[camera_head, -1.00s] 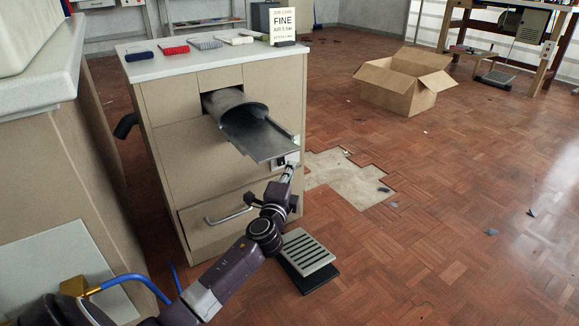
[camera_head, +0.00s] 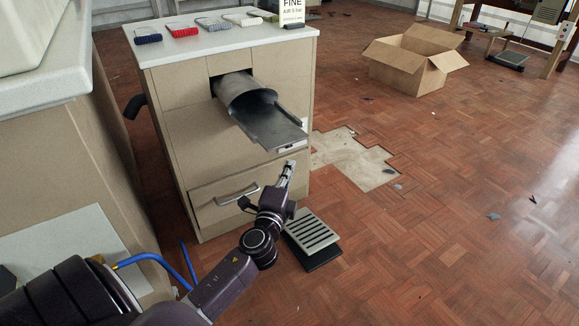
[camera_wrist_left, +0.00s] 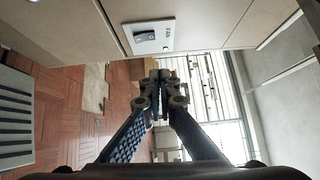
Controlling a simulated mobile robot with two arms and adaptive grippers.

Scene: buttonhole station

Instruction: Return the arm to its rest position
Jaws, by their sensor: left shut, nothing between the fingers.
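My left gripper (camera_head: 288,172) is shut and empty. In the head view it points up, in front of the cabinet's right side, below the metal chute (camera_head: 262,115). In the left wrist view the closed fingers (camera_wrist_left: 160,82) meet in the middle of the picture, apart from the cabinet face. A pale plate with a dark switch (camera_wrist_left: 148,36) shows just above them in that view. My left arm comes in from the lower left of the head view. My right gripper is in neither current view.
The cabinet (camera_head: 235,155) has a drawer handle (camera_head: 238,196) low on its front. A slatted foot pedal (camera_head: 312,232) lies on the floor beside my arm. A second counter (camera_head: 50,100) stands close at left. An open cardboard box (camera_head: 415,62) sits farther back. The floor at right is mostly clear.

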